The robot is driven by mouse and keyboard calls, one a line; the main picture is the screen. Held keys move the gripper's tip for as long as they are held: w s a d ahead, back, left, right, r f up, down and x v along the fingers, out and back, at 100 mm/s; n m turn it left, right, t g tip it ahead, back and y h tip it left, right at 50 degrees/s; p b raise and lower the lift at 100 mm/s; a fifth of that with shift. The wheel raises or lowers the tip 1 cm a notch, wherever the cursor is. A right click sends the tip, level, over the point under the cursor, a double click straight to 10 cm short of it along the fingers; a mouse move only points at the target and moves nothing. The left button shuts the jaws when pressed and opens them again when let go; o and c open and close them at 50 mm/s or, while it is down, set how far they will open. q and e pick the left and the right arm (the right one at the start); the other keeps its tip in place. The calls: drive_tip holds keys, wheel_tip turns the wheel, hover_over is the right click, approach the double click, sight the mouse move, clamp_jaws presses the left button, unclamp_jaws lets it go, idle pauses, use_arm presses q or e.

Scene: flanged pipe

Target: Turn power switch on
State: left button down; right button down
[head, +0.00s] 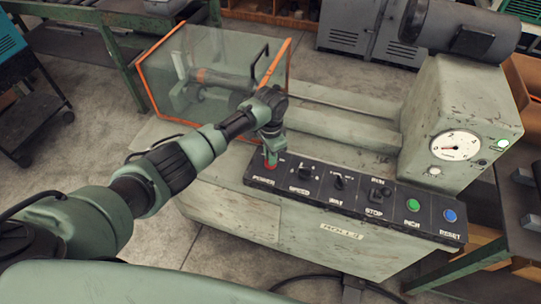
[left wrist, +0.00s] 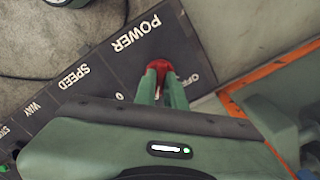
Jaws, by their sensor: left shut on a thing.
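The red power switch (head: 271,165) is at the left end of the black control panel (head: 398,212), above the label POWER. My left gripper (head: 270,155) reaches down to it from above, its fingers shut on it and covering much of it. In the left wrist view the red knob (left wrist: 158,65) shows between and just past the tips of my green fingers (left wrist: 161,80). The labels OFF and 0 show beside it; the knob's setting cannot be told. My right gripper is in neither view.
Further right on the panel are black SPEED (head: 303,173) and WAY (head: 338,181) knobs, a green button (head: 413,205) and a blue button (head: 450,215). A clear orange-edged guard (head: 215,75) stands behind my left arm. A gauge (head: 455,145) is at the right.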

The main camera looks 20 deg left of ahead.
use_arm(q)
drive_tip(key=shift+w+r+m, duration=0.1)
drive_tip(key=shift+m, duration=0.4)
drive_tip(key=c, duration=1.5)
unclamp_jaws()
wheel_tip(320, 180, up, 8)
drive_tip(key=shift+f+b, duration=0.1)
drive_tip(key=shift+b, duration=0.5)
